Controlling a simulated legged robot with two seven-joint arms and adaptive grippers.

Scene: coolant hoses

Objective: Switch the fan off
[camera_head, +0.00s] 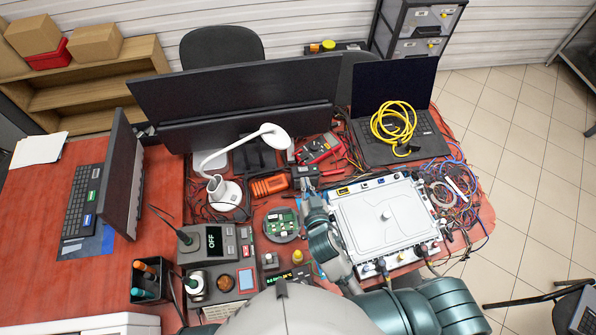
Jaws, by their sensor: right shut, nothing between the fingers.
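I cannot make out a fan or its switch for certain. A white rectangular unit (385,222) with a small knob on its lid lies right of centre, with connectors along its front edge. My right arm rises from the bottom along the unit's left side. My right gripper (307,186) is dark and shut with nothing held, beside the unit's far left corner. Whether it touches anything is unclear. A grey soldering station (206,243) with a display reading "OFF" stands left of centre. My left gripper is out of view.
A green circuit board (281,222) sits on a round holder left of my right arm. A laptop (436,134) bears a yellow cable (393,126). Loose wires lie at right.

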